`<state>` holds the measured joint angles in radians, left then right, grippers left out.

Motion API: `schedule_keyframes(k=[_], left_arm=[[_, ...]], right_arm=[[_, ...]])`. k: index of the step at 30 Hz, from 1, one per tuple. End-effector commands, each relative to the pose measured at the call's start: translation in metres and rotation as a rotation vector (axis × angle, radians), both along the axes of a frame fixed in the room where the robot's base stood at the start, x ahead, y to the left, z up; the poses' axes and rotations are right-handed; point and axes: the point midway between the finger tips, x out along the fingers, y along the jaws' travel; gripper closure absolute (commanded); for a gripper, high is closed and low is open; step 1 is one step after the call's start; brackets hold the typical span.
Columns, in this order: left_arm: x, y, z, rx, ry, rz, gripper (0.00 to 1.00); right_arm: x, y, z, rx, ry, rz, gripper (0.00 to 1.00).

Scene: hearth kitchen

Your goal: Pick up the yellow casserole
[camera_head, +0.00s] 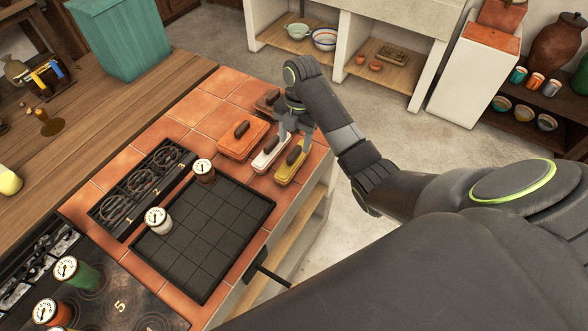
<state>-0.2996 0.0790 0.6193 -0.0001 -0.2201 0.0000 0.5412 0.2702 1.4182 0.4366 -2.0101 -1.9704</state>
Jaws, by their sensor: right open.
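The yellow casserole (288,172) stands on the terracotta tiles at the right edge of the counter, with a dark handle on its lid. My right gripper (294,136) hangs over its far end, open, with its fingers pointing down. The gripper hides part of the casserole's far end, and I cannot tell whether the fingers touch the handle. My left gripper is not in view.
A white casserole (266,162) stands close beside the yellow one, and an orange casserole (241,141) is further left. A brown one (268,101) stands behind. The floor (315,250) right of the counter is clear.

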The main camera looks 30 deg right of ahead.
Motion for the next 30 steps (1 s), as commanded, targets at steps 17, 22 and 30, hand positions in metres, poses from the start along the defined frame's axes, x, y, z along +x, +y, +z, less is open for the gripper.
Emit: schedule_keyframes(k=[17,22,30], left_arm=[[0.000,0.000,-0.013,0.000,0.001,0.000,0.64],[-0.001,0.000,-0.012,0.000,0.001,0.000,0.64],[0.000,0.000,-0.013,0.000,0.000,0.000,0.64]], right_arm=[[-0.009,0.008,-0.063,0.000,0.004,-0.001,0.46],[-0.009,0.009,-0.072,0.000,0.001,0.001,0.46],[-0.009,0.009,-0.072,0.000,0.000,0.000,0.58]])
